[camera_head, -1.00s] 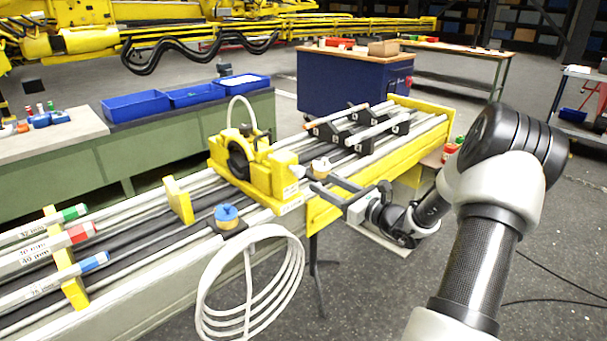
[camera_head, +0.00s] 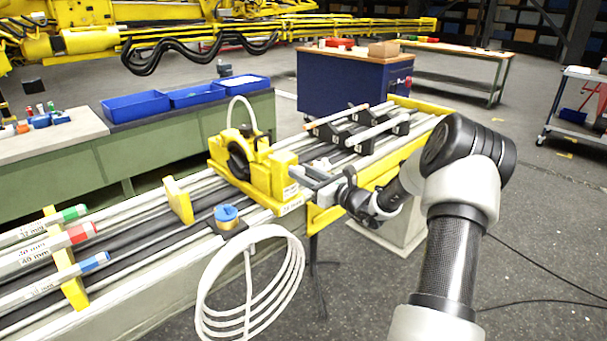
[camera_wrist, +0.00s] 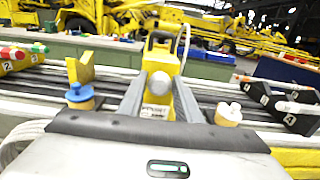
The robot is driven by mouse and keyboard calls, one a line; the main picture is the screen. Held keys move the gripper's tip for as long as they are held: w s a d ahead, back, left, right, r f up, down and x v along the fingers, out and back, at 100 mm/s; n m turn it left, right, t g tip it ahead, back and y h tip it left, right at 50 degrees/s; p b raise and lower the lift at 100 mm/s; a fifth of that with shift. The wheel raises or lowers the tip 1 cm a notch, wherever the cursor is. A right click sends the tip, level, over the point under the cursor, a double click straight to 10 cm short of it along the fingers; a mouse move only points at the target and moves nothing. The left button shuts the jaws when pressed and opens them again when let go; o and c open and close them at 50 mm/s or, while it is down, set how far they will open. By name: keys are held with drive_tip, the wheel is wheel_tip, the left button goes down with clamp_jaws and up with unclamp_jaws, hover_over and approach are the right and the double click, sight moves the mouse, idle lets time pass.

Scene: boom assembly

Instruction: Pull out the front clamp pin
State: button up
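The yellow clamp (camera_head: 258,170) stands on the rail bench with its rounded opening facing sideways. In the wrist view, the clamp (camera_wrist: 160,62) is straight ahead. The front clamp pin shows there as a pale grey rounded knob (camera_wrist: 158,84) on the clamp's near face, above a white label. My gripper (camera_head: 303,178) is at the clamp's near right side, its fingers pointing at that face. In the wrist view, the fingers of my gripper (camera_wrist: 160,90) are apart, one on each side of the knob, with narrow gaps visible.
A blue-topped knob (camera_head: 226,213) stands left of the gripper, and a white-topped one (camera_wrist: 228,113) stands close right of the fingers. A coiled white hose (camera_head: 250,285) hangs at the bench front. Black brackets with rods (camera_head: 355,130) lie behind to the right.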

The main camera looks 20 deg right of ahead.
clamp_jaws()
drive_tip(key=v, duration=0.4)
drive_tip(key=shift+s+d+p, duration=0.15)
drive_tip(key=shift+s+p, duration=0.05)
drive_tip(key=shift+p, duration=0.1)
drive_tip(key=shift+s+f, duration=0.15)
drive_tip(key=shift+s, duration=0.05)
drive_tip(key=shift+o, duration=2.4)
unclamp_jaws()
drive_tip(key=shift+s, duration=0.1)
drive_tip(key=v, duration=1.7)
drive_tip(key=shift+s, duration=0.2)
